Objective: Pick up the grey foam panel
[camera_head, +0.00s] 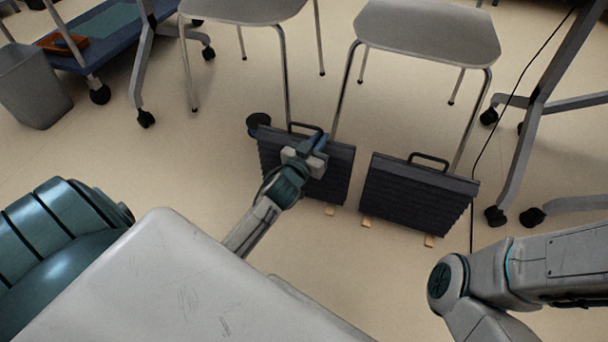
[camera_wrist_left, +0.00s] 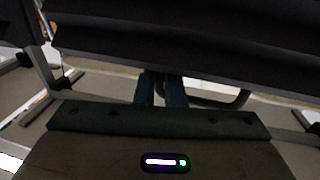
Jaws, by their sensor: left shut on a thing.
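Two dark grey ridged foam panels stand upright on the floor in the head view, a left one (camera_head: 335,172) and a right one (camera_head: 415,197). Each has a black handle on its top edge and small wooden feet. My left gripper (camera_head: 318,142) is at the top of the left panel, shut on its handle (camera_head: 302,126). The gripper and forearm hide part of that panel. In the left wrist view, the fingers (camera_wrist_left: 162,88) meet the dark handle (camera_wrist_left: 215,100) below the panel's dark edge (camera_wrist_left: 190,45). My right arm shows at the lower right, its gripper out of frame.
Two grey chairs (camera_head: 425,30) (camera_head: 240,10) stand close behind the panels. A wheeled stand (camera_head: 530,140) and a hanging cable are at the right. A grey bin (camera_head: 32,85) and blue wheeled cart (camera_head: 110,35) are at the left. A round black object (camera_head: 258,121) sits by the left panel.

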